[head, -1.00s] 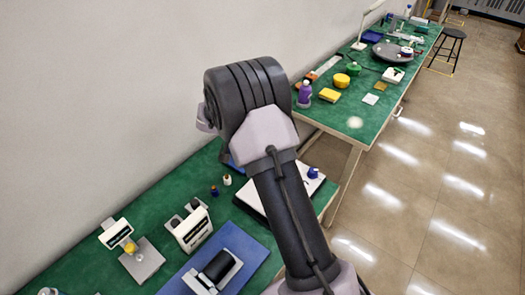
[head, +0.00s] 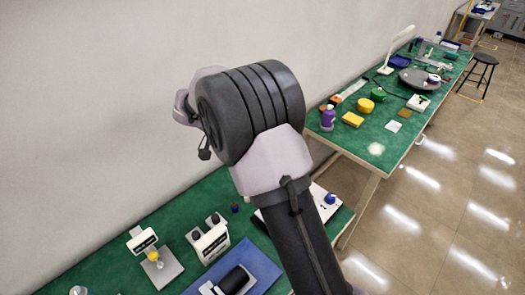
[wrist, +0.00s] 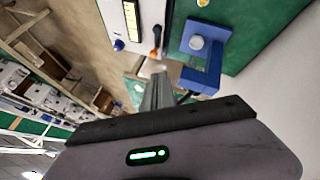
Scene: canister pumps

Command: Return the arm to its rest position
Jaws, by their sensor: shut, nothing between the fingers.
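My gripper (wrist: 158,92) shows in the wrist view as narrow grey fingers held together, with nothing between them. It points toward a white panel (wrist: 122,22) and a blue frame (wrist: 214,75) with a round grey knob, apart from both as far as I can tell. In the head view my arm (head: 262,125) is raised and bent over the near green table, and its fingers are hidden behind its thick dark joint. A pale wrist part (head: 185,106) of mine sticks out on the left.
Below my arm, the near green table (head: 115,240) holds a white device (head: 209,240), a small scale (head: 158,268) and a blue mat (head: 262,262) with a dark cylinder. A second green table (head: 355,148) with a purple bottle (head: 327,118) stands beyond. The wall (head: 70,100) is on the left.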

